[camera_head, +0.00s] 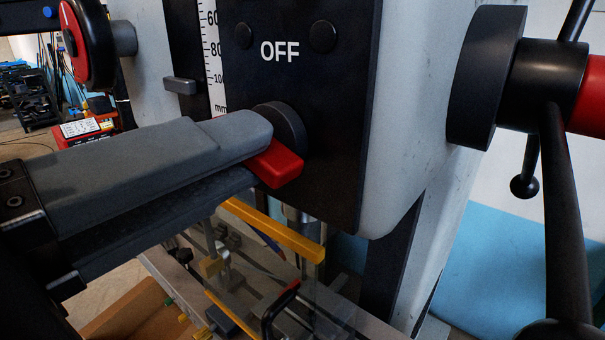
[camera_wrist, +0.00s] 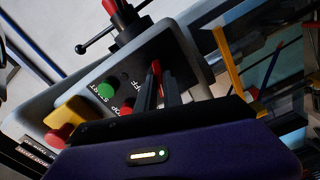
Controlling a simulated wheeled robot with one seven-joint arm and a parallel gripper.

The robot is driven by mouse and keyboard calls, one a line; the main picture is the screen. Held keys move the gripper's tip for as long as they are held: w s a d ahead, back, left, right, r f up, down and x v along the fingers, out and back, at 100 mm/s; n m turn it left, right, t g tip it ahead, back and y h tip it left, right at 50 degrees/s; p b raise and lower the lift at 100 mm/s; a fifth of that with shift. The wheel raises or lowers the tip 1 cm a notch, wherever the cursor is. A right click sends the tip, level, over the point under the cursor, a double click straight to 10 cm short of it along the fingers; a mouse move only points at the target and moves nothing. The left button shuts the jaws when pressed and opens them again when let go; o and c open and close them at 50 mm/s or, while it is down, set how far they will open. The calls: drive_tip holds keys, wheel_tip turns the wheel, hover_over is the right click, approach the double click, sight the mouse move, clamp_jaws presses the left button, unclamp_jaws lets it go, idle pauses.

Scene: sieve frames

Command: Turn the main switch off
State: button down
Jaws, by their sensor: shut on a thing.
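The main switch is a black round knob (camera_head: 284,127) with a red handle (camera_head: 275,165) on the machine's black front panel (camera_head: 335,130). The white word OFF stands above it. In the head view the visible end of the handle points down and to the right. My gripper (camera_head: 258,150) reaches in from the left and is shut on the red handle; its fingers hide part of it. In the wrist view the red handle (camera_wrist: 156,69) shows between my two fingertips (camera_wrist: 158,82).
A green button (camera_wrist: 106,90) and a red button (camera_wrist: 126,108) sit on the panel near my fingers. A black hub with lever arms (camera_head: 487,78) juts out at the right. A yellow bar (camera_head: 275,232) and a clear guard lie below the switch.

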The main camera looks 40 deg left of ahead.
drive_tip(key=shift+f+m+b, duration=0.15)
drive_tip(key=shift+m+b, duration=4.3)
drive_tip(key=shift+m, duration=2.55)
drive_tip(key=c, duration=1.5)
unclamp_jaws()
drive_tip(key=s, duration=0.5)
drive_tip(key=s+b, duration=0.1)
drive_tip(key=s, duration=0.1)
drive_tip(key=shift+s+a, duration=0.3)
drive_tip(key=shift+s, duration=0.1)
